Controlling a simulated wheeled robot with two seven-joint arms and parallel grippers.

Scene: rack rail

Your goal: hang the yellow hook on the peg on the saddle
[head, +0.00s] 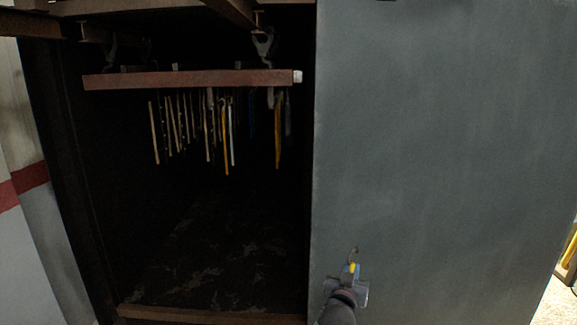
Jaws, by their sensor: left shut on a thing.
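My left gripper (350,273) is at the bottom, right of the middle, in front of the grey panel. It is shut on the yellow hook (352,267), of which a small yellow part and a thin curved tip above the fingers show. The saddle seems to be the reddish-brown bar (190,79) hung across the upper part of the dark opening, up and left of the gripper and well apart from it. I cannot make out which peg on it is meant. My right gripper is not in view.
Several long thin hooks or strips (207,130), pale and yellow, hang below the bar. Metal hangers (264,46) hold the bar from an overhead rail. A large grey panel (440,130) fills the right side. The opening's lower part is empty above a brown sill (210,314).

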